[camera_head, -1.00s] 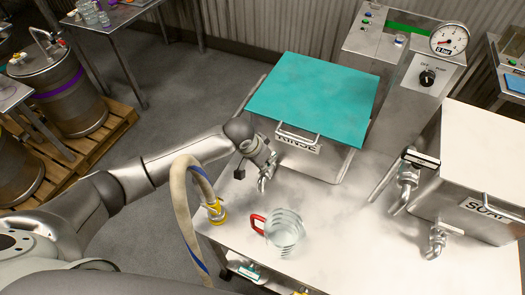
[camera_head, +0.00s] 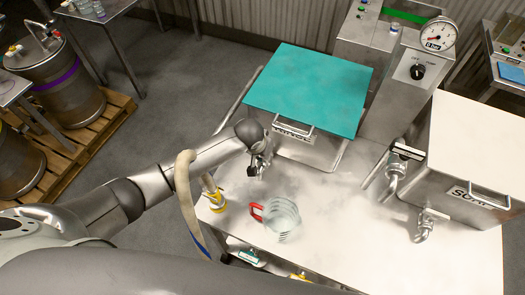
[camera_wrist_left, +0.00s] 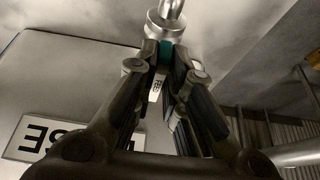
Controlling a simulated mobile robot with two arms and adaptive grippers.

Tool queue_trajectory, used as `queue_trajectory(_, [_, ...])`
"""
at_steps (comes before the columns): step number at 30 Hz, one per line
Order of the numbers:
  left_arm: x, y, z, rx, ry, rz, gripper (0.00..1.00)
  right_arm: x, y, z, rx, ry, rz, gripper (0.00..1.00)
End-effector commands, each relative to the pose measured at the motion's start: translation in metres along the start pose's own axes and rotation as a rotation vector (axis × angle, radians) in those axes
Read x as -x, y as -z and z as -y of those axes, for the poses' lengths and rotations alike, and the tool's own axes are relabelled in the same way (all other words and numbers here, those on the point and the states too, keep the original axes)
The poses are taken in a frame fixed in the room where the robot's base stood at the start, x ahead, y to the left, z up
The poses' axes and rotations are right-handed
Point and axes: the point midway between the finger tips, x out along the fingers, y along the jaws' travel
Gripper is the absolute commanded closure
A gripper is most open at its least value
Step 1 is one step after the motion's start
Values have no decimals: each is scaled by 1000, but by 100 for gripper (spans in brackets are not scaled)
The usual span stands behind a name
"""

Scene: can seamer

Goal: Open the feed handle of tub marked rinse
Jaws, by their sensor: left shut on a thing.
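The tub marked rinse (camera_head: 318,150) is a steel box with a teal lid (camera_head: 309,88) and a front label partly covered by a lid handle. My left gripper (camera_head: 258,166) is at the tub's lower left front, by its outlet fitting. In the left wrist view my left gripper (camera_wrist_left: 165,72) is shut on the feed handle (camera_wrist_left: 165,52), which shows a teal part and a tag with partly readable letters beside it. The round metal fitting (camera_wrist_left: 167,26) sits just beyond the fingertips. The handle is mostly hidden in the head view. My right gripper is not in view.
A glass jug (camera_head: 282,218) with a red handle stands on the steamy bench (camera_head: 345,235). A hose (camera_head: 186,190) rises at the bench's left. The tub marked soap (camera_head: 462,160) stands at right. A gauge (camera_head: 437,35) and a knob are behind.

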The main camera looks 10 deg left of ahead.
Motion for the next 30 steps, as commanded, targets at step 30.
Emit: queue_trajectory(30, [53, 1, 0, 1, -4, -3, 68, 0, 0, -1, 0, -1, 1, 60])
